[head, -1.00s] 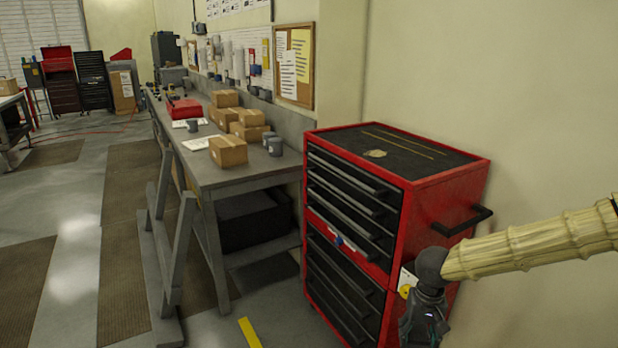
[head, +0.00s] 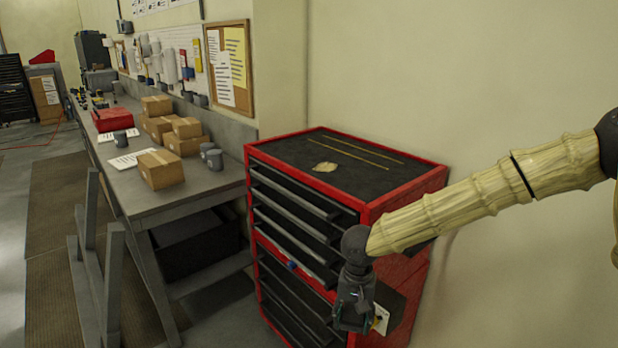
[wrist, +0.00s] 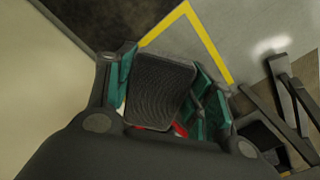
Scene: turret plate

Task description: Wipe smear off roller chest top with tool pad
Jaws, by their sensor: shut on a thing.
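The red roller chest (head: 405,190) has black drawers and a dark top. A pale beige smear (head: 324,167) lies on the top, toward its left front part. My gripper (head: 352,318) hangs below the chest top, in front of the chest's right front corner. It is shut on the tool pad, whose dark ribbed face shows between the teal fingers in the wrist view (wrist: 160,88). In the head view, a dark block with a white and yellow patch shows beside the gripper, partly hidden by it. The pad is apart from the smear.
Two thin tan strips (head: 365,149) run along the chest top. A grey workbench (head: 205,193) with cardboard boxes (head: 160,169), grey cups and a red case (head: 112,119) stands to the left. A wall rises behind the chest. Yellow floor tape (wrist: 210,45) shows in the wrist view.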

